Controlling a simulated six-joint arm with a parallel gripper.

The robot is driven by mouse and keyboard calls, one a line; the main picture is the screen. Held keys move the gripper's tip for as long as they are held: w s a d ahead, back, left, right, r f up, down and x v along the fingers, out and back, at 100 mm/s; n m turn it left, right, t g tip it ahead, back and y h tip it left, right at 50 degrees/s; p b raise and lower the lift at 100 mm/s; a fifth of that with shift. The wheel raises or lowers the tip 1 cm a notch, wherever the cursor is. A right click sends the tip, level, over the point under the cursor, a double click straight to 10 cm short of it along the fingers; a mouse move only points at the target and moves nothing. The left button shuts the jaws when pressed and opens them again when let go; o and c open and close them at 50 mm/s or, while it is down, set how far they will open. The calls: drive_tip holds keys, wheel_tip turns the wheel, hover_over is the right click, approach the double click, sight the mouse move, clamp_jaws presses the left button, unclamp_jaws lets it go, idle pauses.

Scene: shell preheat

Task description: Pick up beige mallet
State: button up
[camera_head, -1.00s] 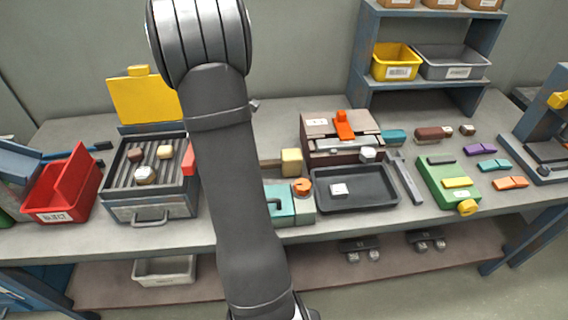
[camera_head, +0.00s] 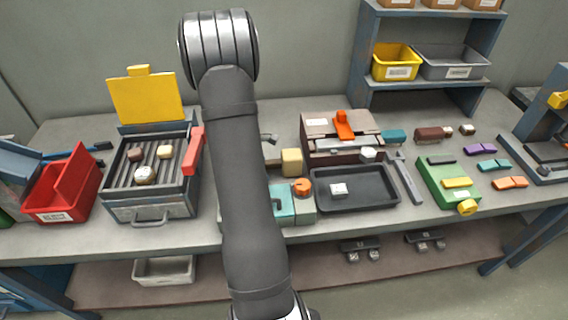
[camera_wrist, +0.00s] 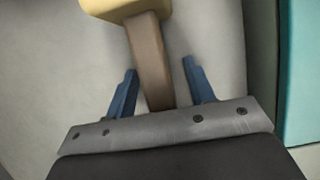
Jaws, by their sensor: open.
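The beige mallet has a block-shaped beige head (camera_head: 291,162) and a brown handle. It lies on the bench just right of my arm in the head view, with the handle pointing left and partly hidden behind my arm. In the wrist view, the beige head (camera_wrist: 124,7) is at the top edge, cut off by the frame. The brown handle (camera_wrist: 148,55) runs down between the two blue fingers. My gripper (camera_wrist: 160,67) is open, with a finger on either side of the handle and gaps between. Its height above the bench is hard to tell.
A teal box (camera_head: 283,203) with an orange knob stands close in front of the mallet. A brown case (camera_head: 320,125) and a black tray (camera_head: 378,196) are to the right. A grill box (camera_head: 150,205) with a yellow lid and a red bin (camera_head: 85,200) are left.

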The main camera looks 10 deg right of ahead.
drive_tip(key=shift+c, duration=0.2)
clamp_jaws()
drive_tip(key=shift+r, duration=0.1)
wheel_tip(320, 180, up, 18)
idle(0.5)
